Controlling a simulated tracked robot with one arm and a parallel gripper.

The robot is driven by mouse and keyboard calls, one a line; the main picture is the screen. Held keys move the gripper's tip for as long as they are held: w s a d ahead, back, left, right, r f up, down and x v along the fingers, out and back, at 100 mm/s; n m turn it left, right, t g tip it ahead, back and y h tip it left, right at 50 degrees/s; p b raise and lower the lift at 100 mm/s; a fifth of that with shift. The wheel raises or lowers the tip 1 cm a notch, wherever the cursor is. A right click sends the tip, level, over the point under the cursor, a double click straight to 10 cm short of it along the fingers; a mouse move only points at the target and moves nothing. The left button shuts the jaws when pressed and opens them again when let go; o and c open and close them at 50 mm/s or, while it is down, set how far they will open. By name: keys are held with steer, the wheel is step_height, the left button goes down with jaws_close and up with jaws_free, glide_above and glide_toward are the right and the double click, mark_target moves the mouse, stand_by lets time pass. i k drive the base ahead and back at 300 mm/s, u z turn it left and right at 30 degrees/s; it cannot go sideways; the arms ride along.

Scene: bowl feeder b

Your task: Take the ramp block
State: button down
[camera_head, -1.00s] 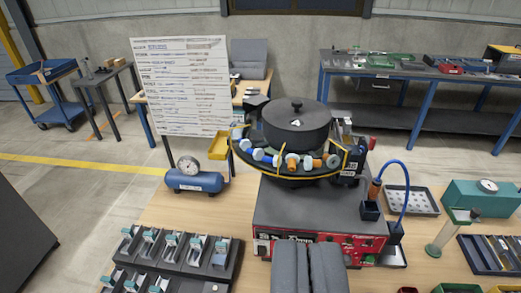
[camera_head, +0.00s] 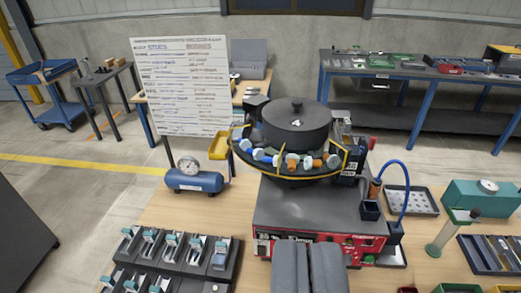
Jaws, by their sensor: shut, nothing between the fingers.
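I cannot pick out a ramp block for certain in this view. My gripper (camera_head: 307,262) is at the bottom centre with its two dark grey fingers together, shut and empty. It is in front of the bowl feeder and hides part of the feeder's red front panel. The bowl feeder (camera_head: 310,210) has a grey base and a black bowl with a dark lid (camera_head: 297,128). Several white, blue and orange parts lie along the bowl's near rim. A yellow piece (camera_head: 219,146) sits at the bowl's left side.
A blue air tank (camera_head: 194,181) with a gauge and a rack (camera_head: 180,255) of teal-topped pieces are at left. A whiteboard (camera_head: 182,85) stands behind. A blue hose (camera_head: 405,190), perforated tray (camera_head: 423,203) and teal box (camera_head: 480,197) are at right. Bare tabletop shows between tank and feeder.

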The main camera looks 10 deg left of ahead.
mark_target(239, 119)
steer(key=k, duration=0.55)
steer(key=u, duration=0.6)
steer(key=i, duration=2)
steer(key=z, duration=0.65)
